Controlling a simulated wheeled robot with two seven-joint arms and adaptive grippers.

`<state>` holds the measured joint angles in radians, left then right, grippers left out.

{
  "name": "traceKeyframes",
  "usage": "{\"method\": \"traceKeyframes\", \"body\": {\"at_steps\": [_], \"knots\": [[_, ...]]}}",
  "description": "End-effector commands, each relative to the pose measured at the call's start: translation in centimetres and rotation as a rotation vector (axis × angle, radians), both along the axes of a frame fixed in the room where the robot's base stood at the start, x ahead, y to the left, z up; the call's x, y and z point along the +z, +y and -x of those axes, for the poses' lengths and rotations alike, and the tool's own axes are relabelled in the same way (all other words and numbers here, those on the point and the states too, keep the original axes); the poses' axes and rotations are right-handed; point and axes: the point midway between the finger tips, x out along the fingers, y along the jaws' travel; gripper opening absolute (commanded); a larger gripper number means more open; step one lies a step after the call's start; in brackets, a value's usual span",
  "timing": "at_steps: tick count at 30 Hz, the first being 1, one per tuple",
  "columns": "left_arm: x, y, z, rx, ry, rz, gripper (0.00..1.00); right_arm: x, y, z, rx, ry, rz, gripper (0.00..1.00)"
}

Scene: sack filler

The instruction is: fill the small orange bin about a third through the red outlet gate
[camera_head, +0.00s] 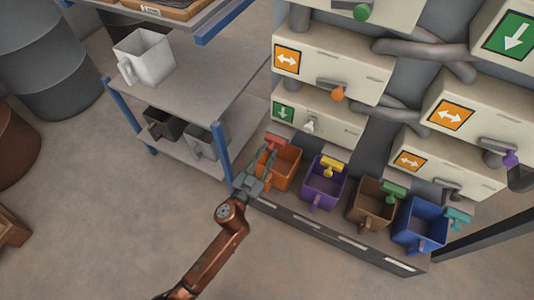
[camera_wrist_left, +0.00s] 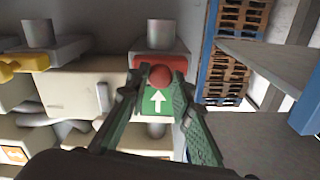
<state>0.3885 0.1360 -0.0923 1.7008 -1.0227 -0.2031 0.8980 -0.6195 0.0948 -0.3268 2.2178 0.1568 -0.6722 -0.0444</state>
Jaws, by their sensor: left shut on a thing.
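The small orange bin (camera_head: 289,172) stands on the low ledge under the red outlet gate (camera_head: 275,141), at the left end of the row of bins. My left gripper (camera_head: 266,160) reaches over the bin's left side, close under the red gate. In the left wrist view, my left gripper (camera_wrist_left: 158,86) is shut on the round red knob (camera_wrist_left: 161,76) of the gate. The red gate (camera_wrist_left: 138,62) shows behind the knob, below a grey spout. The gripper hides part of the bin, and I cannot tell what lies inside it. My right gripper is not in view.
Purple (camera_head: 319,187), brown (camera_head: 371,211) and blue (camera_head: 420,222) bins stand to the right under yellow, green and teal gates. A shelf cart (camera_head: 205,85) with a white jug (camera_head: 144,57) stands close on the left. The floor in front is open.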

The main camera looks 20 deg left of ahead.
Motion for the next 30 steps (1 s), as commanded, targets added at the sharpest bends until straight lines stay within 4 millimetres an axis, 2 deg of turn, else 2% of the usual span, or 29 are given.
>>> {"method": "traceKeyframes", "body": {"at_steps": [5, 12, 20, 21, 27, 30], "knots": [[0.0, 0.0, 0.1, 0.001, 0.001, 0.001, 0.0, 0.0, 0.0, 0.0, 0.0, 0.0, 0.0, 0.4], [0.1, 0.1, 2.4, 0.002, 0.001, 0.003, 0.0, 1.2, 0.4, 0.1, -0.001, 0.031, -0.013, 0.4], [0.0, 0.1, 2.4, 0.001, 0.0, 0.0, 0.0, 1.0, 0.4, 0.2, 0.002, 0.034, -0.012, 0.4], [0.0, 0.1, 2.4, 0.001, 0.0, 0.0, 0.23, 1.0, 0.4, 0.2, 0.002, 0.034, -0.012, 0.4], [0.0, 0.1, 2.4, 0.001, 0.0, 0.0, 0.37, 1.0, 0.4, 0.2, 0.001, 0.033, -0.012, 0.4], [0.0, 0.1, 2.4, 0.001, 0.0, 0.0, 0.39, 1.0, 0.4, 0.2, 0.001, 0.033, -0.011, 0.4]]}}
